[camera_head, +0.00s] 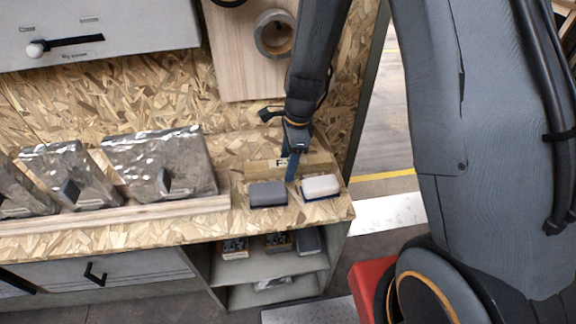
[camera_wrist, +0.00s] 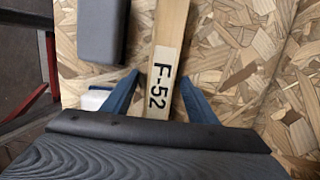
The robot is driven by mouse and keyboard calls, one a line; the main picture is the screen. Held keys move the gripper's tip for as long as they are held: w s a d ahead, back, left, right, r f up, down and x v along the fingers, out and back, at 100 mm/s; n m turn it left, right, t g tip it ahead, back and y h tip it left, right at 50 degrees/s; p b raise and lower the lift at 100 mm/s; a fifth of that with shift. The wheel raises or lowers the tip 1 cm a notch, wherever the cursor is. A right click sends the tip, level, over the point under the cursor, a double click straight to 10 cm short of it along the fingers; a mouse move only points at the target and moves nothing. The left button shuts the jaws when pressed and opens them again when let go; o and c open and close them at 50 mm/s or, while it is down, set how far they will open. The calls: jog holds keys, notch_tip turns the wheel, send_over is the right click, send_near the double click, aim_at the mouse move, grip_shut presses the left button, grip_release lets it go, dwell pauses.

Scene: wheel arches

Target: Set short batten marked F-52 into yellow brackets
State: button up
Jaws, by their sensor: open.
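The short batten (camera_head: 260,165) is a pale wood strip lying at the back of the OSB bench, behind two small blocks. In the wrist view the batten (camera_wrist: 173,28) runs away from me, and its white label reads F-52. My gripper (camera_head: 290,178) points down at the batten in the head view and hides part of its label. In the wrist view my gripper (camera_wrist: 159,76) is open, with one blue finger on each side of the batten at the label. I cannot tell whether the fingers touch it. I cannot make out yellow brackets in either view.
A grey block (camera_head: 268,194) and a white block with a blue base (camera_head: 320,187) sit close in front of the batten. Silver-wrapped bundles (camera_head: 160,165) stand to the left behind a wood rail (camera_head: 130,217). A tape roll (camera_head: 275,34) hangs above on the board.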

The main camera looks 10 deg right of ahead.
grip_shut()
dwell(0.3)
jog(key=shift+r, duration=0.1)
